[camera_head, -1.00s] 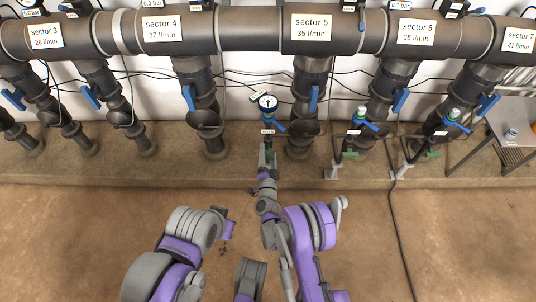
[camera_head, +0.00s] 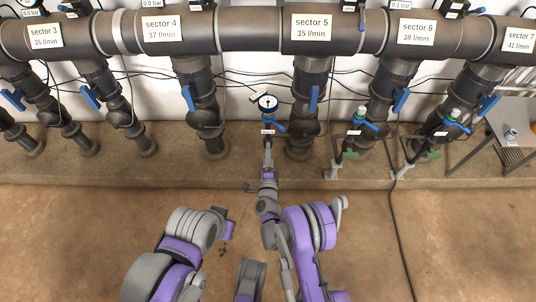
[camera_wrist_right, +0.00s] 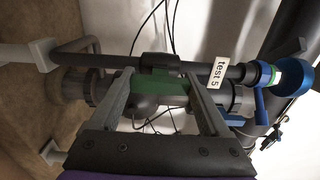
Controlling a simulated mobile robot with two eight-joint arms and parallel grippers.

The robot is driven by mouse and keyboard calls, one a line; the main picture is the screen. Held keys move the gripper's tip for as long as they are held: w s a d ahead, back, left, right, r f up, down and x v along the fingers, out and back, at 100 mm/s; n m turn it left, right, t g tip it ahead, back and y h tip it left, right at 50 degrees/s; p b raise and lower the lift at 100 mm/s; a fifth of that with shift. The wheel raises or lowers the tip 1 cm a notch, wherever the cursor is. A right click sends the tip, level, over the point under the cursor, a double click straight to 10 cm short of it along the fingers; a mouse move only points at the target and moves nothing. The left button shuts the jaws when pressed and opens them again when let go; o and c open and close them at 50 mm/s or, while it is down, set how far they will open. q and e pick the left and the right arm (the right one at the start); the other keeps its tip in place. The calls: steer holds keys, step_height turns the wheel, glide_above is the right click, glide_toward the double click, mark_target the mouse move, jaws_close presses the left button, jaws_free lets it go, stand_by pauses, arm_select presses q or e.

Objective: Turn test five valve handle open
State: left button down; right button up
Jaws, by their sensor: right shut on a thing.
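The test 5 riser carries a white tag (camera_wrist_right: 217,72) reading "test 5" in the right wrist view. Its green valve handle (camera_wrist_right: 172,92) lies between the two fingers of my right gripper (camera_wrist_right: 162,90), which is shut on it. In the head view, my right gripper (camera_head: 267,146) reaches the test riser just left of the sector 5 pipe and hides the green handle. A round gauge (camera_head: 267,103) and a blue lever (camera_head: 274,126) sit above it. My left gripper (camera_head: 228,230) is low at the left, away from the pipes; its finger opening is unclear.
The large manifold pipe (camera_head: 255,33) runs across the top with several sector downpipes and blue levers. Two other test risers with green handles (camera_head: 350,155) (camera_head: 432,154) stand to the right. A metal table (camera_head: 513,115) is at far right. A cable (camera_head: 395,220) crosses the open floor.

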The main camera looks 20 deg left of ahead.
stand_by(0.4)
steer(key=o, duration=1.2)
arm_select(q)
steer(key=shift+s, duration=0.15)
arm_select(e)
steer(key=shift+s, duration=0.1)
